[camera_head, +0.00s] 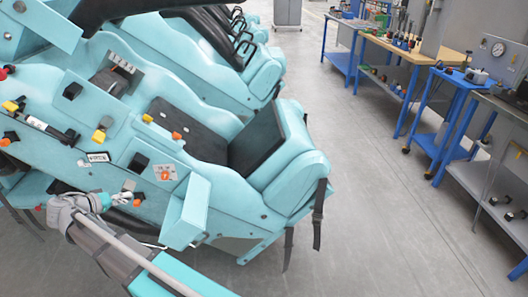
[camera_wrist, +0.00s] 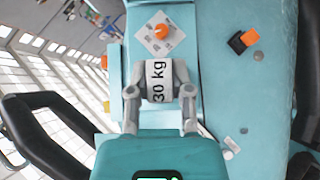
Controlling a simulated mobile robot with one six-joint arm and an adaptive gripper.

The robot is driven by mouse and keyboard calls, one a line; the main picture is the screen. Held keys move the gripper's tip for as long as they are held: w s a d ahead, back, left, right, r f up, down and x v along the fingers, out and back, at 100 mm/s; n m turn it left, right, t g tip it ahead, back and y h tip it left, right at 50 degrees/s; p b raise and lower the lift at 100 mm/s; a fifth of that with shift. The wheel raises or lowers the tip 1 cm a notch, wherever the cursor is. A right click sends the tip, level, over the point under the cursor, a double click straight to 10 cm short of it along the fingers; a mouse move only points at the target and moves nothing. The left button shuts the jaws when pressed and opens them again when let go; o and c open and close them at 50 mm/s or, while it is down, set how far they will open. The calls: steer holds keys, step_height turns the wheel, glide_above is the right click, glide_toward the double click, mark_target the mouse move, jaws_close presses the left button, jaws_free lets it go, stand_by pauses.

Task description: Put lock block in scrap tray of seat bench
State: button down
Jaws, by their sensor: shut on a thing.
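I cannot tell for sure that this is the lock block.
A white plate with an orange knob (camera_wrist: 160,33) lies just beyond the gripper. An orange and black block (camera_wrist: 243,40) is on the teal surface to the right. A black bar (camera_wrist: 45,135) is at left. Workbenches (camera_head: 415,55) stand across clear grey floor (camera_head: 370,190).

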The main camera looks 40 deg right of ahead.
step_height(320, 180, up, 10)
steer(key=p, duration=0.9)
steer(key=shift+f, duration=0.25)
steer(key=shift+s+f, duration=0.1)
